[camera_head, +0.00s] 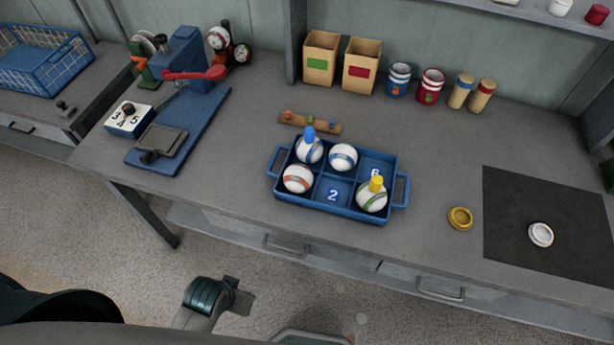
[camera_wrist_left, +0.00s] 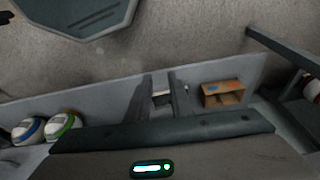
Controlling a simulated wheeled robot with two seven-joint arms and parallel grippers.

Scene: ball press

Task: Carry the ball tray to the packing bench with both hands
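The blue ball tray (camera_head: 350,211) sits flat on the grey workbench (camera_head: 230,190), with a handle at each short end. White banded balls lie in several of its compartments. One back ball carries a blue plug (camera_head: 309,134) and the front right ball a yellow plug (camera_head: 376,184). The compartments marked 2 and 6 are empty. My left gripper (camera_wrist_left: 163,85) shows two separated fingers in the left wrist view, with nothing held between them. It is away from the tray. My right gripper is not in view. Which surface is the packing bench is not clear.
A blue press (camera_head: 180,65) with a red lever stands at the back left. Card boxes (camera_head: 321,58) and jars (camera_head: 398,80) line the back. A dark mat (camera_head: 520,200) lies at right, near a yellow ring (camera_head: 460,218). Another bench at far left bears a blue wire basket (camera_head: 40,65).

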